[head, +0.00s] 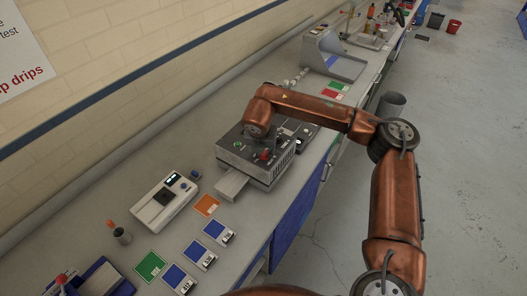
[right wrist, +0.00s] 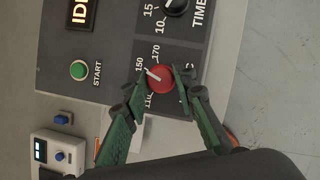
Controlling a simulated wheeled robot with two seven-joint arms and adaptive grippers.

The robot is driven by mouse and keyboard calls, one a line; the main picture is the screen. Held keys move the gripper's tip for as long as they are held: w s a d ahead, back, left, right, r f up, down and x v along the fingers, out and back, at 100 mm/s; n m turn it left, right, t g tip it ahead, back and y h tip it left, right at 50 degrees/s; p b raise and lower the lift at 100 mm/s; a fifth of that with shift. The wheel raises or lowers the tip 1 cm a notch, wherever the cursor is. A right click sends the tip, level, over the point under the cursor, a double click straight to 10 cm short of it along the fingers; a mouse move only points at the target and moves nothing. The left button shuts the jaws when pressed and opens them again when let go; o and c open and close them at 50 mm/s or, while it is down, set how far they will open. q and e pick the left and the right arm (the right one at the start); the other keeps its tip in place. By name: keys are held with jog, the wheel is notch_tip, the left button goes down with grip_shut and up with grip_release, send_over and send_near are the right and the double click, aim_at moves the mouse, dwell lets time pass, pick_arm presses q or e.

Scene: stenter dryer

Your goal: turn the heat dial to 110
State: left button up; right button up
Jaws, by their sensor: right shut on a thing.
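The heat dial (right wrist: 160,79) is a round red knob on the dark panel of the stenter dryer (right wrist: 112,30). Its white pointer line points left and slightly up, close to the 150 mark. The 170 mark shows above it, and 110 shows below, partly covered by a finger. My right gripper (right wrist: 159,76) is shut on the dial, one green finger on each side. In the head view, the dryer (head: 229,152) stands on the bench, with my right wrist above its panel. My left gripper is not in view.
A black TIME knob (right wrist: 176,6) and a green START button (right wrist: 78,70) sit near the dial. In the head view, a white device (head: 165,203), coloured cards (head: 150,266) and a grey scoop-like unit (head: 335,60) are on the bench.

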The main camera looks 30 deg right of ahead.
jog(key=n, duration=0.2)
jog(key=n+y+b, duration=0.1)
jog(key=n, duration=0.1)
jog(key=shift+d+f+t, duration=0.1)
jog(key=shift+d+t, duration=0.1)
jog(key=shift+t, duration=0.1)
jog(key=n+y+b, duration=0.1)
jog(key=n, duration=0.1)
jog(key=shift+n+y, duration=0.3)
jog(key=shift+n, duration=0.1)
jog(key=n+y, duration=0.1)
jog(key=n, duration=0.1)
jog(key=shift+d+n, duration=0.15)
jog(key=shift+n, duration=0.25)
jog(key=n+y, duration=0.1)
jog(key=n, duration=0.3)
jog(key=shift+y, duration=0.3)
jog(key=shift+w+d+n+g+y, duration=0.1)
jog(key=shift+n+g+y, duration=0.2)
jog(key=shift+n, duration=0.7)
jog(key=shift+n+g+y, duration=0.2)
jog(key=shift+n+g, duration=0.2)
jog(key=shift+n, duration=0.6)
jog(key=o, duration=1.1)
